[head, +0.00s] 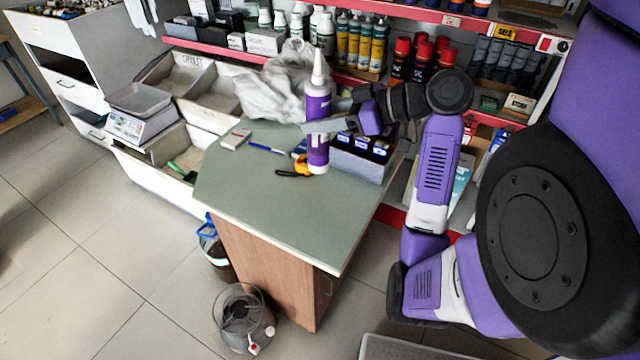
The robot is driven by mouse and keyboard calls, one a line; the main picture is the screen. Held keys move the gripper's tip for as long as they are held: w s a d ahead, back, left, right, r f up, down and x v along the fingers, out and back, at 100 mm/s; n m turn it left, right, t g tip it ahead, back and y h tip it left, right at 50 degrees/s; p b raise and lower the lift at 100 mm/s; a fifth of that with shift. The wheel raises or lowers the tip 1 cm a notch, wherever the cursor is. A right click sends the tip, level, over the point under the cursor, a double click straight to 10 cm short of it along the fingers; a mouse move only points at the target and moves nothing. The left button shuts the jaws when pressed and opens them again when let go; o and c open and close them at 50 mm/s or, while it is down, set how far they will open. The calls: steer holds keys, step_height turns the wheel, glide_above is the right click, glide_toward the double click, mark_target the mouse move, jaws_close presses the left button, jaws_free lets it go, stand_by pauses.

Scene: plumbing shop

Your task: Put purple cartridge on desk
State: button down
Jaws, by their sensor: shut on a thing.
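The purple cartridge (318,148) with a white pointed nozzle is upright over the back part of the green-topped desk (290,215). My gripper (317,125) reaches in from the right and is shut on the cartridge around its middle. The cartridge's lower end is at the desktop in the picture, beside a yellow and black tape measure (301,166). I cannot tell whether its base touches the desktop or hangs just above it.
A box of dark items (362,158) stands right of the cartridge. A blue pen (268,148), a small box (236,138) and a crumpled plastic bag (285,85) lie to the left and behind. The desk's front half is clear. Shelves of bottles and spray cans (420,60) stand behind.

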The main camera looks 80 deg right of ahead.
step_height(320, 180, down, 15)
steer(key=b, duration=0.1)
steer(key=shift+f, duration=0.25)
stand_by(0.3)
steer(key=shift+f+b, duration=0.15)
steer(key=shift+b, duration=0.15)
steer(key=c, duration=0.7)
jaws_free()
steer(key=shift+c, duration=0.2)
steer(key=v, duration=1.2)
